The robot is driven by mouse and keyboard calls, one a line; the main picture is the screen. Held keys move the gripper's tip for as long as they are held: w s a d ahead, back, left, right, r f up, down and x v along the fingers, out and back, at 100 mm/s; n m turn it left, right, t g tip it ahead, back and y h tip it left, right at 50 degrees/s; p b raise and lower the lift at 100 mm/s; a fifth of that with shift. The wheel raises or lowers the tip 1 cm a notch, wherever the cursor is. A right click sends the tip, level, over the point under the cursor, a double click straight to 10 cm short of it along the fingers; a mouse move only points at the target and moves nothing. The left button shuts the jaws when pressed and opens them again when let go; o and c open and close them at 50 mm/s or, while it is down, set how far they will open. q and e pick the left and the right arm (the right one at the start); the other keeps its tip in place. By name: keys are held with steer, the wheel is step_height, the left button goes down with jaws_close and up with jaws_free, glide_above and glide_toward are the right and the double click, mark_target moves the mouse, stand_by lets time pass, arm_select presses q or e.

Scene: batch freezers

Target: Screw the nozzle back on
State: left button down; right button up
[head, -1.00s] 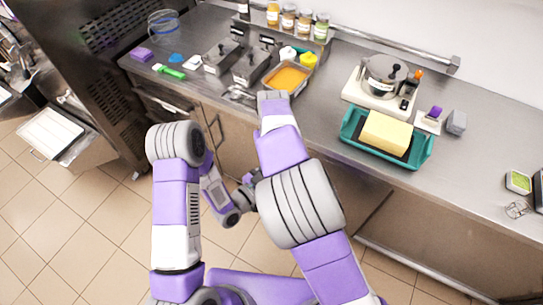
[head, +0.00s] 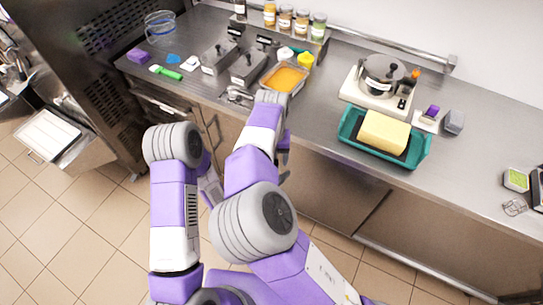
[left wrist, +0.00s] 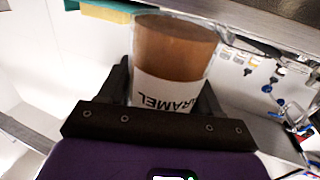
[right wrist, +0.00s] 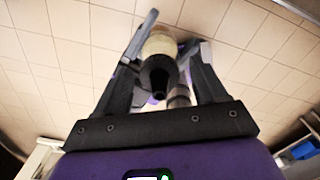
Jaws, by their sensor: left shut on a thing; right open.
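My left gripper (left wrist: 165,84) is shut on a clear bottle of brown caramel (left wrist: 175,50). Its white label reads upside down in the left wrist view. In the right wrist view, a black nozzle (right wrist: 157,74) points toward the camera between the fingers of my open right gripper (right wrist: 172,50). A pale round part (right wrist: 158,44), apparently the bottle, shows behind it. I cannot tell whether the nozzle is seated on the bottle or whether a finger touches it.
The steel counter (head: 470,185) runs along the back. It carries a teal tray (head: 422,150) with a yellow block, a white appliance with a pot (head: 384,72), an orange-filled pan (head: 290,80) and several jars. Tiled floor is open below my arms.

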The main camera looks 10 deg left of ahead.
steer(key=shift+r, duration=2.3)
steer(key=shift+c, duration=0.2)
